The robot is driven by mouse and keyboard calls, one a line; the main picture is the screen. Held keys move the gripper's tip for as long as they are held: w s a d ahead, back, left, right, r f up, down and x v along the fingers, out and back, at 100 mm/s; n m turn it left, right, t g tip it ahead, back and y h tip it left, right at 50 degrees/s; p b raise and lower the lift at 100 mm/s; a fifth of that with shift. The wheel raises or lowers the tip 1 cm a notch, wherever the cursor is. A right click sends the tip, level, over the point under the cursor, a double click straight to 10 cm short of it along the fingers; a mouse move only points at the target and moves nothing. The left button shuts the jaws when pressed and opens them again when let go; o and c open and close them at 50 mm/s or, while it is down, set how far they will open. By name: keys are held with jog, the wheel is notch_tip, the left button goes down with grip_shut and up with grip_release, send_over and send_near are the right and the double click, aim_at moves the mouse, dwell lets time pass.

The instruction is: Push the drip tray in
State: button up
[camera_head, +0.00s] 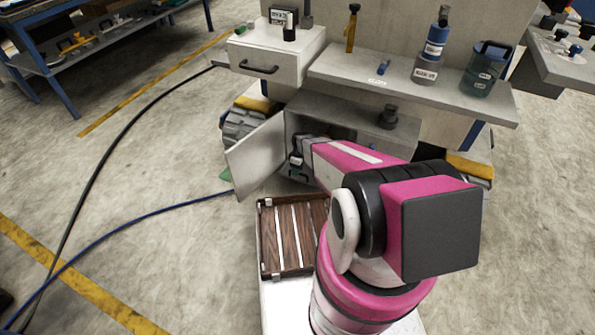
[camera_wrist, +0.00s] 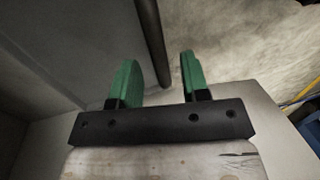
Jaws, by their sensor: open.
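I cannot clearly make out a drip tray in either view. My gripper (camera_head: 297,158) is low at the open front of a grey cabinet (camera_head: 345,112), beside its swung-open door (camera_head: 257,157). In the wrist view its two green fingers (camera_wrist: 158,68) are apart. A dark bar (camera_wrist: 150,35) shows between them, beyond or between the fingertips; I cannot tell whether they touch it. A flat grey panel (camera_wrist: 60,45) lies to the left of the fingers. My arm hides much of the cabinet's inside.
A white drawer unit (camera_head: 270,50) with a dark handle stands above the cabinet. A labelled bottle (camera_head: 430,55) and a dark green jug (camera_head: 484,70) stand on the shelf. A wooden slatted tray (camera_head: 290,235) lies in front. Cables cross the open floor at left.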

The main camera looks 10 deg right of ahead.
jog(key=shift+f, duration=0.3)
grip_shut()
send_over(305, 166)
jog(key=shift+a, duration=0.1)
jog(key=shift+s, duration=0.1)
grip_release()
